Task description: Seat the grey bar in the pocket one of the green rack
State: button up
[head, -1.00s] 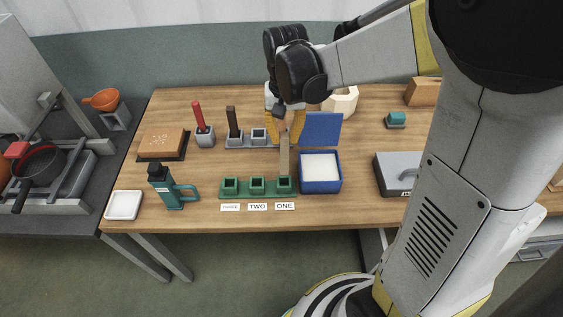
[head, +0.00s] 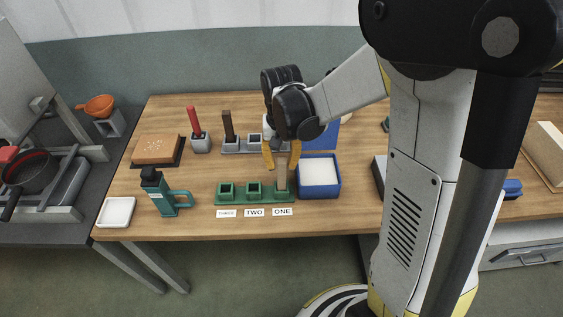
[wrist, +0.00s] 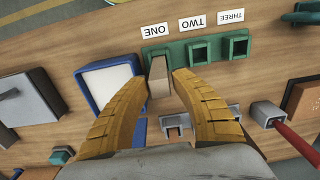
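The grey bar (head: 282,173) stands upright at pocket one of the green rack (head: 238,200), its lower end inside the pocket opening. In the wrist view the bar (wrist: 159,78) rises from the pocket above the ONE label, towards the camera. How deep it sits cannot be told. My gripper (head: 281,164) is above the rack, its yellow fingers spread on either side of the bar with gaps showing. Pockets two (head: 254,190) and three (head: 227,190) are empty.
A blue box (head: 338,177) with a white inside stands right beside the rack. Behind are a grey holder (head: 235,147) with a dark brown bar (head: 228,124), and a red bar (head: 194,122) in a grey block.

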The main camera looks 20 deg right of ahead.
jog(key=shift+r, duration=0.15)
notch_tip(320, 180, up, 12)
jog(key=p, duration=0.4)
jog(key=s+r+n+t, duration=0.1)
jog(key=s+r+t, duration=0.2)
jog(key=s, duration=0.3)
jog(key=s+r+n+t, duration=0.2)
jog(key=s+r+t, duration=0.1)
jog(key=s, duration=0.3)
jog(key=shift+s+n+t+b, duration=0.3)
jog(key=shift+s+t, duration=0.1)
jog(key=shift+t, duration=0.2)
notch_tip(320, 180, down, 10)
jog(key=b, duration=1)
